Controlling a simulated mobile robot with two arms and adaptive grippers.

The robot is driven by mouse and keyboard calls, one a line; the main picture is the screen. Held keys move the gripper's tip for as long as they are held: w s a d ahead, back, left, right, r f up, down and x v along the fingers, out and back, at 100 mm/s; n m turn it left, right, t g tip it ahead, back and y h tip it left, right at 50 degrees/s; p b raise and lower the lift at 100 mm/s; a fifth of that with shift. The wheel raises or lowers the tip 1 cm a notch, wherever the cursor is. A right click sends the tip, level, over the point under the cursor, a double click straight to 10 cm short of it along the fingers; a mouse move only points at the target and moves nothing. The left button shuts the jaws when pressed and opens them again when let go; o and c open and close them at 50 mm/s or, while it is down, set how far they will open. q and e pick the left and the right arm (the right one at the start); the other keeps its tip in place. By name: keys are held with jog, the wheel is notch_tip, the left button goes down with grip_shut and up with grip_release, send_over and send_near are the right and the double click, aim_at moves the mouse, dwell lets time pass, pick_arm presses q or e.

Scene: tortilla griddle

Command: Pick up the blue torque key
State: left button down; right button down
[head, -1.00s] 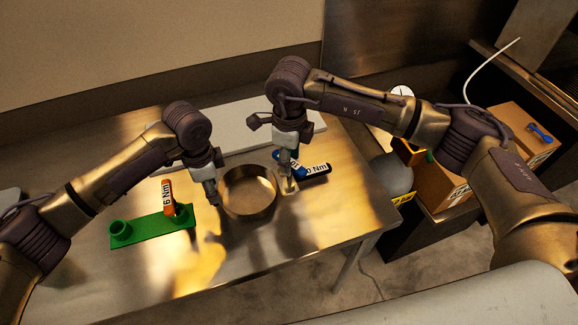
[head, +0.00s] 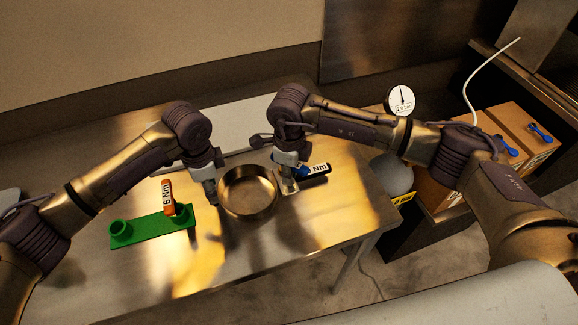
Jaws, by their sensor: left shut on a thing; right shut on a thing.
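The blue torque key (head: 318,168) is in the right-middle of the head view, with a white "Nm" label and a dark end pointing right. My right gripper (head: 288,188) is shut on it; the fingers hide part of its blue end. A dark shadow shows below the key, so it appears to be held just above the table. My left gripper (head: 213,203) is shut at the left rim of the round metal pan (head: 262,212), seemingly on its wall; the exact contact is too small to see.
A green holder (head: 150,231) with an orange 6 Nm key (head: 168,197) stands at left. A white board (head: 237,125) lies behind the pan. Cardboard boxes (head: 525,135) with blue tools and a dial gauge (head: 400,100) are at right. The front of the steel table (head: 250,255) is clear.

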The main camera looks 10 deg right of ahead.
notch_tip(320, 180, up, 10)
jog(key=shift+r, duration=0.1)
pick_arm(q)
jog(key=c, duration=1.1)
grip_release()
jog(key=c, duration=0.8)
pick_arm(e)
jog(key=n, duration=0.1)
jog(key=f+n, duration=0.1)
jog(key=n, duration=0.3)
jog(key=shift+f, duration=0.35)
jog(key=n, duration=0.3)
jog(key=f+n, duration=0.1)
jog(key=n, duration=0.2)
jog(key=shift+f, duration=0.2)
